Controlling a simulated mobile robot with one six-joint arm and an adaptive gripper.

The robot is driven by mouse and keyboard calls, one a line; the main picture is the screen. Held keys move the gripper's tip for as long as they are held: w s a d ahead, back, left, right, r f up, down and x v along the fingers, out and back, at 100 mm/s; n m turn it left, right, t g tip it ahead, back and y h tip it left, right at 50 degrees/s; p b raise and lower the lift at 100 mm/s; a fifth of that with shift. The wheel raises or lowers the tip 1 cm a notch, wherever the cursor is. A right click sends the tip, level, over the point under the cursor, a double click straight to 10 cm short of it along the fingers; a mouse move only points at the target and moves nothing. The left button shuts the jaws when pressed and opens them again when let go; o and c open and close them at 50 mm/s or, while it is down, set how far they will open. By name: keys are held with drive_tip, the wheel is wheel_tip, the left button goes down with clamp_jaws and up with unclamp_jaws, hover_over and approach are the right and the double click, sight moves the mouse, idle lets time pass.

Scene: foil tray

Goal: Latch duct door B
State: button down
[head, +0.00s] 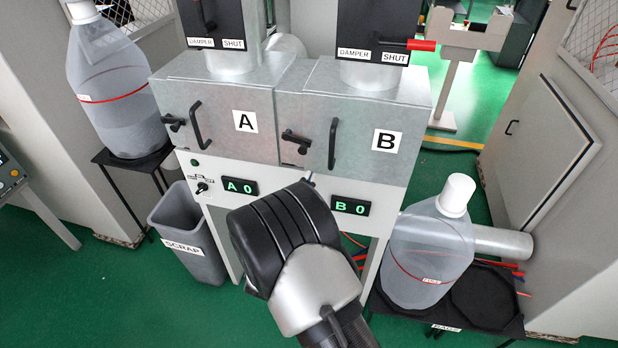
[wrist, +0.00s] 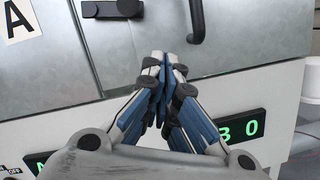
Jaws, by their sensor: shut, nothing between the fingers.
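Duct door B (head: 360,150) is a grey metal panel with a white "B" label, and it looks closed in the head view. Its black latch (head: 296,141) lies roughly sideways near the door's left edge; it also shows at the top of the wrist view (wrist: 112,9). I cannot tell whether it is engaged. A black bar handle (head: 332,143) stands right of the latch, also in the wrist view (wrist: 196,20). My gripper (wrist: 165,62) is shut and empty, with its tips below the latch and left of the handle. My wrist hides most of the gripper in the head view.
Door A (head: 220,125), with its own latch (head: 173,123) and handle (head: 196,122), is on the left. Below are the displays, B reading 0 (head: 350,206). A scrap bin (head: 188,235) stands lower left, a large bottle (head: 428,255) lower right.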

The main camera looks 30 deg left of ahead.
drive_tip(key=p+v, duration=0.1)
drive_tip(key=v, duration=0.7)
drive_tip(key=shift+s+d+r+p, duration=0.15)
drive_tip(key=shift+s+d+p, duration=0.2)
drive_tip(key=shift+p, duration=0.05)
